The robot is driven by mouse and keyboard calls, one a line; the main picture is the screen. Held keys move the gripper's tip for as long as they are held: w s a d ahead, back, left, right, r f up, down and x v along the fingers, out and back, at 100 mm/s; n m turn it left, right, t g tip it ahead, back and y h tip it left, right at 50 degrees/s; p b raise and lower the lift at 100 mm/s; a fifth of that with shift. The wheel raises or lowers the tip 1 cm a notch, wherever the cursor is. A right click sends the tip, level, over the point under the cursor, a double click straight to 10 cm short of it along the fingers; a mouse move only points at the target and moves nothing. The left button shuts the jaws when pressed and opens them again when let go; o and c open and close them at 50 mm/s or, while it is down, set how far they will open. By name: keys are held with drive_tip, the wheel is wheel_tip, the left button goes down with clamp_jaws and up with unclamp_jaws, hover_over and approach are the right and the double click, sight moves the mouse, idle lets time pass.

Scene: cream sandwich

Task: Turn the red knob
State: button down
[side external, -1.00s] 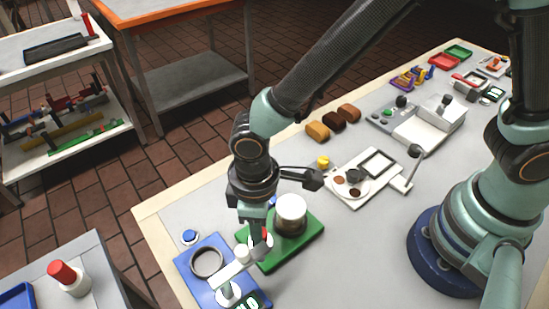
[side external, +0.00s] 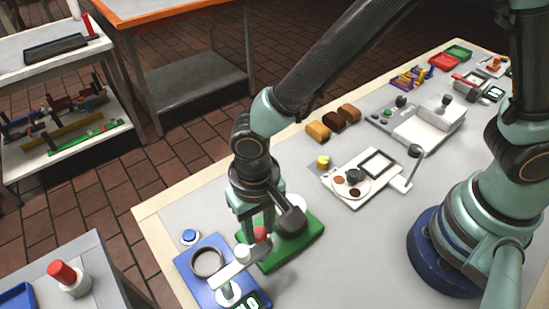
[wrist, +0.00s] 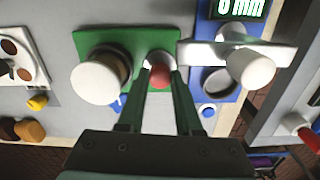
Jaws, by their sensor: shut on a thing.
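The red knob (side external: 261,234) sits at the front edge of the green base (side external: 310,243), beside the blue device. My gripper (side external: 256,229) reaches down over it from above. In the wrist view the red knob (wrist: 160,76) lies between the tips of my two fingers (wrist: 160,84), which are shut on it. A white-topped cylinder (wrist: 97,84) stands on the same green base to the left of the knob; in the side view it is mostly hidden behind my wrist.
The blue device (side external: 187,265) with a ring, white arm and digital display stands close beside the green base. A blue button (side external: 190,237) and a yellow knob (side external: 323,162) are near. Brown blocks (side external: 334,121) and a white plate device (side external: 378,188) stand further back.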

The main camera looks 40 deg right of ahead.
sight(259, 232)
drive_tip(key=shift+r+m, duration=0.1)
drive_tip(key=shift+m, duration=0.7)
drive_tip(key=c, duration=0.6)
unclamp_jaws()
wheel_tip(259, 232, up, 12)
